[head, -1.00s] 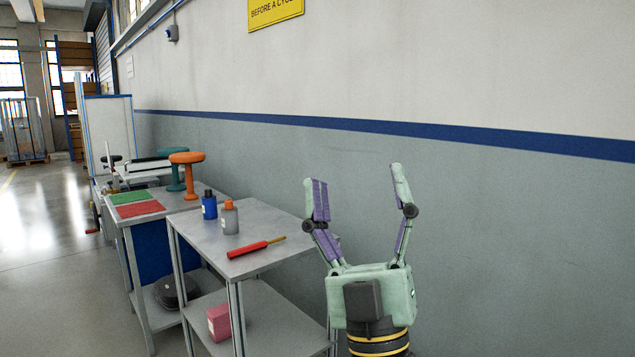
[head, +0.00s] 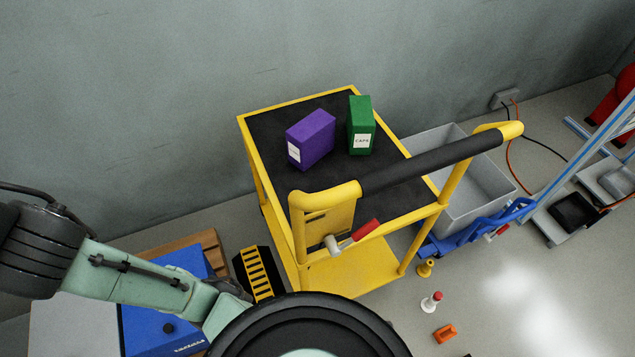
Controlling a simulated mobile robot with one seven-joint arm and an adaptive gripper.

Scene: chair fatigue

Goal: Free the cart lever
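A yellow cart (head: 297,263) with a black mat top stands by the wall in the middle of the head view. Its push handle (head: 430,165) has a black grip and yellow ends. A lever with a red grip (head: 366,231) and a pale metal pivot (head: 333,244) sits on a yellow plate below the near end of the handle. The lever slants up to the right. What holds it cannot be made out. My arm crosses the lower left, but my gripper is out of the picture.
A purple box (head: 312,138) and a green box (head: 361,125) stand on the cart. A grey bin (head: 480,205) is behind it at right. A red-topped piece (head: 432,302) and an orange block (head: 445,333) lie on the floor. A blue case (head: 150,325) is at lower left.

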